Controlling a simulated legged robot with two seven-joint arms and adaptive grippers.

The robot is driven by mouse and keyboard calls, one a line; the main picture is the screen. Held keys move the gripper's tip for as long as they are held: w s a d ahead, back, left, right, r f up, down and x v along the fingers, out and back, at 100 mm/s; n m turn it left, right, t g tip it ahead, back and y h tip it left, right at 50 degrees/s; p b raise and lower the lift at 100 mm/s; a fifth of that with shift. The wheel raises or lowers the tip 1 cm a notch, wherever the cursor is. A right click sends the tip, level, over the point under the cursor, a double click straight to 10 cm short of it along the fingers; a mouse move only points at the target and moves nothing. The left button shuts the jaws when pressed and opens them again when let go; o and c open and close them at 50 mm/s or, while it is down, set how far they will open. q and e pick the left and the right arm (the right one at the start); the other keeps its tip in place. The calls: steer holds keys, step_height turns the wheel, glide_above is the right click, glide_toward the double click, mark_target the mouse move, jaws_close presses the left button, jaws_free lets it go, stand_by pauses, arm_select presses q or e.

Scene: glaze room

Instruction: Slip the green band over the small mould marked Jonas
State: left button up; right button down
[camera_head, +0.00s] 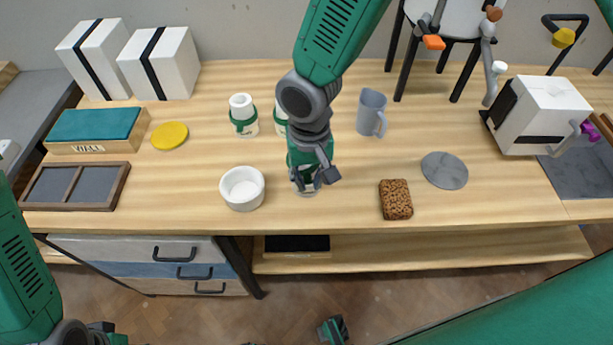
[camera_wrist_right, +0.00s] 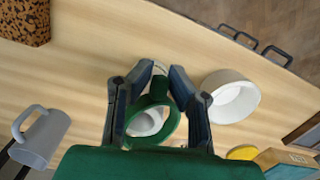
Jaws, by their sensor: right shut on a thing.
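My right gripper (camera_head: 314,182) points down over the front middle of the bench. It also shows in the right wrist view (camera_wrist_right: 160,75), its fingers shut on the green band (camera_wrist_right: 172,122). A small white mould (camera_wrist_right: 144,122) shows through the band's opening; I cannot tell whether the band is around it or just above it. In the head view its base (camera_head: 307,190) shows under the fingers. Its marking is hidden. Another white mould (camera_head: 241,102) wears a green band, and a third (camera_head: 280,112) is partly behind my arm.
A white bowl (camera_head: 242,188) stands close left of the right gripper. A grey mug (camera_head: 371,112) is behind to the right, and a brown sponge (camera_head: 395,199) and grey disc (camera_head: 444,170) lie to the right. A yellow disc (camera_head: 169,135) lies left.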

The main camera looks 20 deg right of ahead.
steer(key=shift+w+d+f+b, duration=0.15)
steer(key=shift+f+b, duration=0.1)
steer(key=shift+f, duration=0.25)
steer(key=shift+s+d+f+b, duration=0.1)
steer(key=shift+f+b, duration=0.1)
steer(key=shift+f, duration=0.3)
steer(key=shift+f+b, duration=0.45)
steer(key=shift+f, duration=0.3)
steer(key=shift+a+f, duration=0.1)
steer(key=shift+f, duration=0.25)
steer(key=shift+f, duration=0.15)
steer(key=shift+f+b, duration=0.65)
steer(key=shift+f, duration=0.1)
stand_by(0.4)
steer(key=shift+w+f, duration=0.15)
steer(key=shift+f, duration=0.25)
steer(key=shift+f+b, duration=0.2)
steer(key=shift+b, duration=0.15)
steer(key=c, duration=1.8)
jaws_free()
